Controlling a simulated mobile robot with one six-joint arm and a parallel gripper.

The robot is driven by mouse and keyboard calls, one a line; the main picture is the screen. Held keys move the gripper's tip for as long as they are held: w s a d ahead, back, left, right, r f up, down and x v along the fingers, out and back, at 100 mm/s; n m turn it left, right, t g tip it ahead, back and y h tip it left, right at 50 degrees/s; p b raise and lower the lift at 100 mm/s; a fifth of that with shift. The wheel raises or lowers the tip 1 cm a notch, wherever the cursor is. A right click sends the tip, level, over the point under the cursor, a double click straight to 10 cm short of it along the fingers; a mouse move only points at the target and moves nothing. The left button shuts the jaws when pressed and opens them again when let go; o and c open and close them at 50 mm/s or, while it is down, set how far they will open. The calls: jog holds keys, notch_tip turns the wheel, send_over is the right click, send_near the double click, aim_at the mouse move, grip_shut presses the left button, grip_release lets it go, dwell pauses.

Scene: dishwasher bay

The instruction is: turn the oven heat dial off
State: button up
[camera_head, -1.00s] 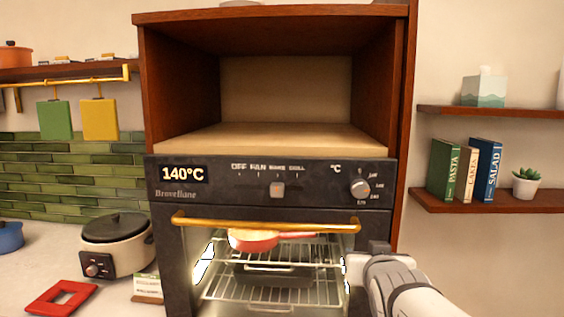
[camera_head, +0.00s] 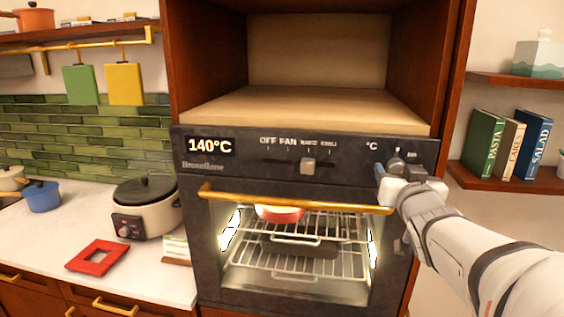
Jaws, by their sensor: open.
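The oven (camera_head: 235,185) has a dark control panel with a display (camera_head: 210,146) reading 140°C. The heat dial (camera_head: 394,164) is at the panel's right, under the °C mark. My gripper covers most of it, so its pointer cannot be read. My gripper (camera_head: 397,168) is open, with its fingers at the dial from the lower right. I cannot tell whether they touch it.
A gold handle (camera_head: 295,203) crosses the front below the panel, close under my gripper. A red pan (camera_head: 280,213) and wire racks show inside the lit oven. A shelf with books (camera_head: 484,143) is at the right. A cooker (camera_head: 146,208) stands on the left counter.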

jog(key=shift+s, duration=0.15)
jog(key=shift+c, duration=0.5)
jog(key=shift+d, duration=0.15)
jog(key=c, duration=0.9)
jog(key=shift+n+b, duration=0.3)
jog(key=shift+b, duration=0.05)
jog(key=n+b, duration=0.2)
jog(key=shift+f+n, duration=0.1)
jog(key=shift+n, duration=0.2)
jog(key=n+b, duration=0.3)
jog(key=n, duration=0.2)
jog(key=n+b, duration=0.1)
jog(key=n, duration=0.1)
jog(key=n+b, duration=0.1)
jog(key=n, duration=0.1)
jog(key=shift+a+g+h, duration=0.2)
jog(key=shift+g+h, duration=0.1)
jog(key=shift+n+b, duration=0.8)
jog(key=shift+n, duration=1.1)
